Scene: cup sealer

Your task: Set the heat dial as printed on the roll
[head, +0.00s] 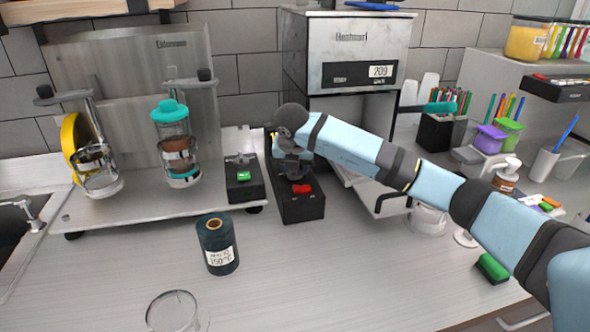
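The dark green roll (216,236) stands upright on the counter. Its white label has small print whose last line looks like 150 or 160 °C; I cannot read it surely. The steel sealer box (350,50), marked like "Heatmark", stands at the back with a white "209" readout (380,71). A black control box (303,207) with a red switch (301,188) stands in front of it at the left. My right gripper (292,172) points down over the back of this box. Its fingers are dark and blurred, and any dial there is hidden. My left gripper is out of view.
A smaller black box with a green switch (243,177) stands close at the left. A steel stand holds a teal-topped jar (175,140). A clear cup (172,312) stands at the front. Pens and coloured tubs crowd the right. The middle front counter is clear.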

